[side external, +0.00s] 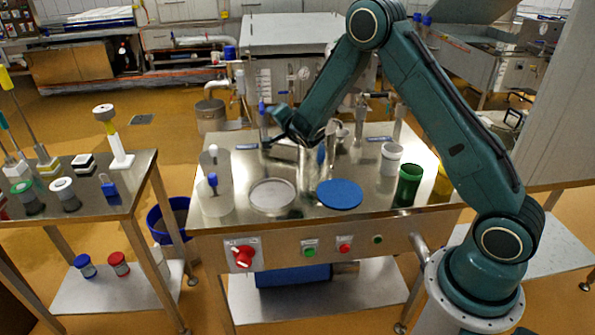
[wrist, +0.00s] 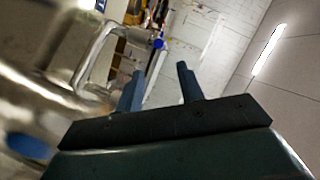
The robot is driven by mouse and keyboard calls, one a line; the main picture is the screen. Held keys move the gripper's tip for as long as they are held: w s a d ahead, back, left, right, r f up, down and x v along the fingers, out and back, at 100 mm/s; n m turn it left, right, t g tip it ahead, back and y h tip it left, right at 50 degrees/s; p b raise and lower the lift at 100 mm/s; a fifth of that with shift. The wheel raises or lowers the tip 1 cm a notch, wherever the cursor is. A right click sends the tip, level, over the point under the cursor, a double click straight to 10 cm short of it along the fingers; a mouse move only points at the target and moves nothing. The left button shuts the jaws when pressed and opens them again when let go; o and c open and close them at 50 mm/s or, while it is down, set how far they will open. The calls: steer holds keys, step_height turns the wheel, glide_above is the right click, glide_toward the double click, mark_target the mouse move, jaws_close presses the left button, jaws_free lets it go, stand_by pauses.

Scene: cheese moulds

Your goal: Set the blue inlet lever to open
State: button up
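A small upright blue handle (side external: 262,108), apparently the blue inlet lever, stands on a post at the back left of the steel work table. Its open or closed marking is too small to read. My gripper (side external: 270,141) is low beside this post, but whether it touches it is unclear. In the wrist view my gripper (wrist: 160,70) shows two blue-grey fingers standing apart with nothing between them. A blue spot on a bent metal pipe (wrist: 158,43) shows beyond the fingertips; I cannot tell if it is the lever.
The steel table (side external: 237,172) carries a round steel plate (side external: 272,195), a blue disc (side external: 339,194), a green cup (side external: 409,185) and a white cup (side external: 391,159). A side table (side external: 95,202) with brushes stands left. A shiny metal surface (wrist: 30,90) is close at left in the wrist view.

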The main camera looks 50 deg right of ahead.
mark_target(262, 107)
steer(key=shift+x, duration=6.65)
steer(key=shift+c, duration=0.2)
jaws_close()
